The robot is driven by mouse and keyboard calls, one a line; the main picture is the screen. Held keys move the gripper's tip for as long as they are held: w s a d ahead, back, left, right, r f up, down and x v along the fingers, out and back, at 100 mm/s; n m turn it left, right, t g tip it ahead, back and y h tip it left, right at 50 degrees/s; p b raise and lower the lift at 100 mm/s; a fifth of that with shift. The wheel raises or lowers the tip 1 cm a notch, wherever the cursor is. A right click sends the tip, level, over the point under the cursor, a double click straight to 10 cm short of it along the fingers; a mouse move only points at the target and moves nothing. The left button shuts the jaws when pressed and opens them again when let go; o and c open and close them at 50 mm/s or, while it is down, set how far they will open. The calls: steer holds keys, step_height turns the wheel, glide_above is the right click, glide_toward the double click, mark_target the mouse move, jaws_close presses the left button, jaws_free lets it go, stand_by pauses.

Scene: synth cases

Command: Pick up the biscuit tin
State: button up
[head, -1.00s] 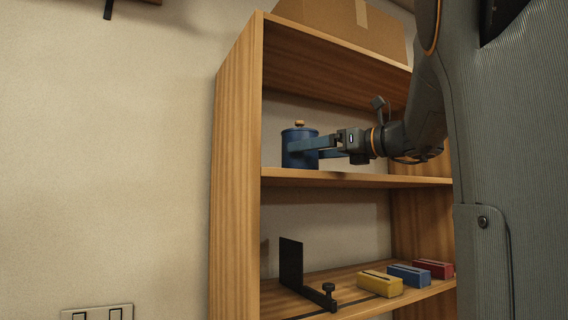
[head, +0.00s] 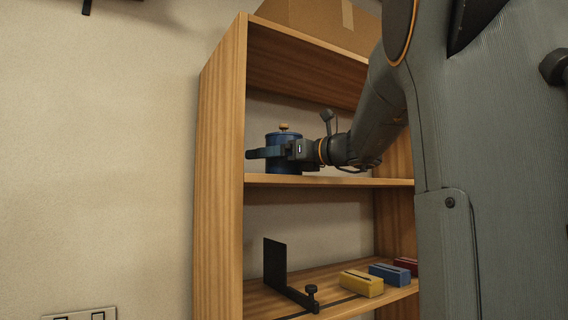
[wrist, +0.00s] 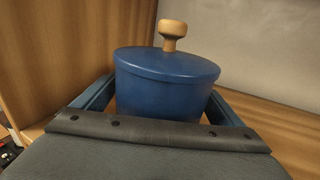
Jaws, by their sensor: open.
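The biscuit tin (head: 283,140) is a blue round tin with a lid and a wooden knob. It stands upright on the middle shelf (head: 330,181), near the left side panel. It fills the middle of the wrist view (wrist: 165,88). My gripper (head: 262,154) is open around the tin, with one finger crossing in front of it in the head view. In the wrist view one finger shows on each side of the tin. The lower part of the tin is hidden by my gripper there. I cannot tell whether either finger touches it.
A cardboard box (head: 310,20) sits on top of the wooden shelf unit (head: 222,180). The lower shelf holds a black bookend-like stand (head: 275,262) and yellow (head: 361,284), blue (head: 390,273) and red (head: 406,263) blocks. The left side panel stands close to the fingertips.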

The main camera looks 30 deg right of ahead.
steer(key=c, duration=1.4)
steer(key=shift+r, duration=0.1)
